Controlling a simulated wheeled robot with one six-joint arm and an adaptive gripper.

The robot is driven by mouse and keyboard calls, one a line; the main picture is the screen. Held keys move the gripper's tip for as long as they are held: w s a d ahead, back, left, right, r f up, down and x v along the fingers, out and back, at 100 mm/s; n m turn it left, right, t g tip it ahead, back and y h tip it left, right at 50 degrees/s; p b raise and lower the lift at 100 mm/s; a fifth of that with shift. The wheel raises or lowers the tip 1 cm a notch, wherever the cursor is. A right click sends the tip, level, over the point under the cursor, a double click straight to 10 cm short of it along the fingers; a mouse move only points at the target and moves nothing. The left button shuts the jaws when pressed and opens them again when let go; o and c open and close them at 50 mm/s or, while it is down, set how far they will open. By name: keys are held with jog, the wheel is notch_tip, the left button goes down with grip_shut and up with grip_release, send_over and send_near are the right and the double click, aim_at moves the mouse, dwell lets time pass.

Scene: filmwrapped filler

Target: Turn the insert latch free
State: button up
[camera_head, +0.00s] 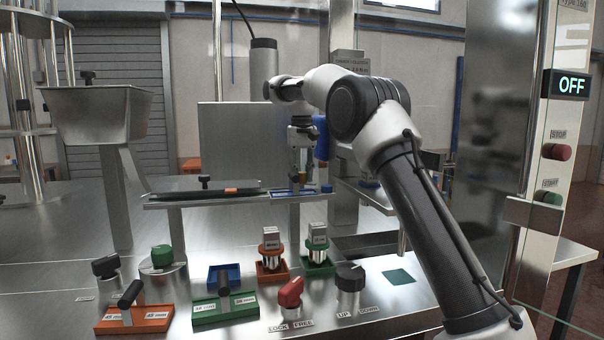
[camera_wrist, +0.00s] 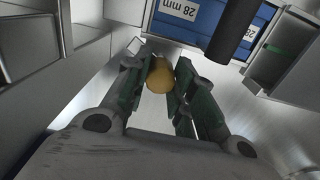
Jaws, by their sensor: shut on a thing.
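A red knob (camera_head: 290,292) stands on the front panel above labels reading LOCK and FREE. I cannot tell clearly which label it points to. My gripper (camera_head: 300,165) is well away from it, down at the machine shelf behind the panel. In the wrist view my gripper (camera_wrist: 163,88) has its green-padded fingers shut on a round brass-coloured knob (camera_wrist: 160,75). A blue insert (camera_wrist: 188,32) labelled 28 mm, with a black handle, lies just beyond the fingers. The same blue insert (camera_head: 312,190) shows partly on the shelf in the head view.
Orange (camera_head: 134,318) and green (camera_head: 224,308) inserts with black handles lie at the front left, near an empty-looking blue tray (camera_head: 224,274). A black UP/DOWN knob (camera_head: 350,280) stands right of the red knob. An OFF display (camera_head: 567,85) is on the right post.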

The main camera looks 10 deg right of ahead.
jog(key=n, duration=0.5)
jog(key=shift+n, duration=0.3)
dwell(0.4)
jog(key=o, duration=1.1)
jog(key=shift+c, duration=0.2)
